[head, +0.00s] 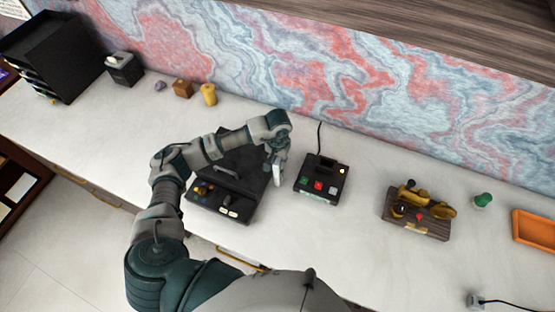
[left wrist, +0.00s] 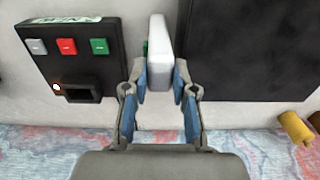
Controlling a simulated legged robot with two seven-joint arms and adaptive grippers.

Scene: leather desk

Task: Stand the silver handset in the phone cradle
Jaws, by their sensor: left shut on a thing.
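The silver handset (left wrist: 159,55) is between the fingers of my left gripper (left wrist: 159,85) in the left wrist view, and the gripper is shut on it. In the head view the handset (head: 277,172) hangs below my left gripper (head: 276,160), between two black devices. The phone cradle (head: 322,178) is most likely the black box with a cord, coloured buttons and a slot, just right of the gripper. It also shows in the left wrist view (left wrist: 72,75), to the left of the handset. The handset is apart from its slot. My right gripper is not in view.
A larger black console (head: 237,180) with knobs stands close on the left, partly behind my arm. A wooden block with brass parts (head: 417,212), a green item (head: 482,200) and an orange tray (head: 535,230) lie right. A yellow cylinder (head: 209,94) and a black rack (head: 52,57) stand left.

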